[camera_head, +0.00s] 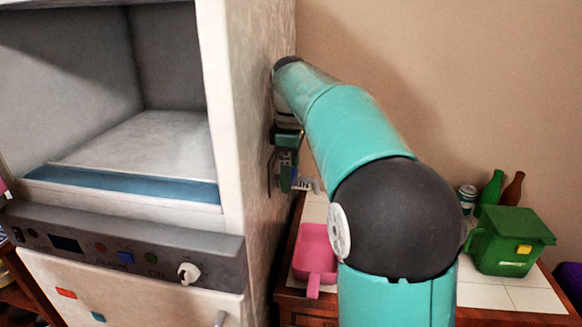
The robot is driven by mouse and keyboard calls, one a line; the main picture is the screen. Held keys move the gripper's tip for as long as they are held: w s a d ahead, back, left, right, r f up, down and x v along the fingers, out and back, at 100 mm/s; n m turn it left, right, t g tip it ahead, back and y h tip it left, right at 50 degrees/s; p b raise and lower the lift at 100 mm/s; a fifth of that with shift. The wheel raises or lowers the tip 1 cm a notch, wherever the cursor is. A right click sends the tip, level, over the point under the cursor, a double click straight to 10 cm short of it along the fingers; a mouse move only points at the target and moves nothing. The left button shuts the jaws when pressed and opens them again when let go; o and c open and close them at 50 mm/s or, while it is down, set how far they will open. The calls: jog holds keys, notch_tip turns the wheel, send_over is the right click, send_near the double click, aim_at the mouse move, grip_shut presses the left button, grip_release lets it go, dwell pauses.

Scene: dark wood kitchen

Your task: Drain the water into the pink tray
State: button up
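The pink tray (316,248) lies on a tiled wooden counter, right of the white appliance, with its handle toward me. My arm partly covers its right side. My gripper (286,160) hangs at the end of my teal arm, beside the appliance's right side wall, above and left of the tray. A small fitting (302,184) with blue and grey parts shows just below the gripper on that wall. I cannot tell whether the gripper touches it, nor whether the fingers are open or shut. No water is visible.
The white appliance (255,90) fills the left, with an empty open compartment and a dark panel (110,255) bearing a white knob (188,272). A green bin (505,243), a green bottle (491,188), a brown bottle (513,189) and a can (467,197) stand on the counter at right.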

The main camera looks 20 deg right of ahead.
jog(key=c, duration=1.4)
jog(key=shift+s+d+n, duration=0.1)
jog(key=shift+d+n, duration=0.1)
jog(key=shift+n, duration=0.6)
jog(key=shift+s+d+n, duration=0.1)
jog(key=shift+d+n, duration=0.1)
jog(key=shift+n, duration=0.6)
jog(key=o, duration=1.4)
notch_tip(320, 180, up, 14)
